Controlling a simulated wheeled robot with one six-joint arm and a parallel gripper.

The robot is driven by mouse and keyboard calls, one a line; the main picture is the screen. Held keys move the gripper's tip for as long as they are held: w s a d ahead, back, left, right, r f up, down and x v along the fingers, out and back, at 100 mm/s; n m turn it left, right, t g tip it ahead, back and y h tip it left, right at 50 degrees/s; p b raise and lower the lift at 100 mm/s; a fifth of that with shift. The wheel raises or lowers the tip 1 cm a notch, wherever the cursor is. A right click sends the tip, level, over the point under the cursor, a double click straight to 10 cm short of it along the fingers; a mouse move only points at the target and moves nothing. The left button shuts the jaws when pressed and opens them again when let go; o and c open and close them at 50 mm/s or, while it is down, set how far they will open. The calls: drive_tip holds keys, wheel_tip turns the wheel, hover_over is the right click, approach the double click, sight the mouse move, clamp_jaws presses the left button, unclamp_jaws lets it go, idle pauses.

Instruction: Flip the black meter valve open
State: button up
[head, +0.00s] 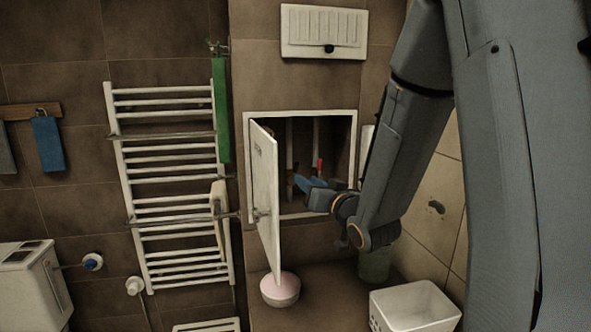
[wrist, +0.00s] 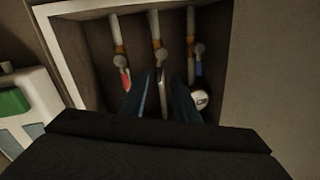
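The wall cabinet (head: 300,216) is open, with pipes inside. In the wrist view, three pipes carry valves side by side. The middle valve (wrist: 161,56) has a dark greyish lever (wrist: 163,92) lying along its pipe; I take it for the black meter valve. The left valve has a red lever (wrist: 124,80), the right one a blue lever (wrist: 198,69). My gripper (wrist: 162,88) is open, its blue fingers on either side of the middle lever; contact cannot be told. In the head view, my gripper (head: 312,184) reaches into the cabinet below the red lever (head: 320,167).
The cabinet door (head: 266,200) stands swung out left of my gripper. A round white-faced dial (wrist: 200,99) sits by the right finger. Below are a pink-topped bowl (head: 280,290), a green container (head: 374,266) and a white basket (head: 415,308). A towel rack (head: 175,205) is left.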

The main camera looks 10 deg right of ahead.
sight(295, 172)
drive_tip(key=p+x, duration=0.2)
drive_tip(key=x, duration=0.5)
drive_tip(key=shift+w, duration=0.25)
drive_tip(key=shift+c, duration=0.4)
clamp_jaws()
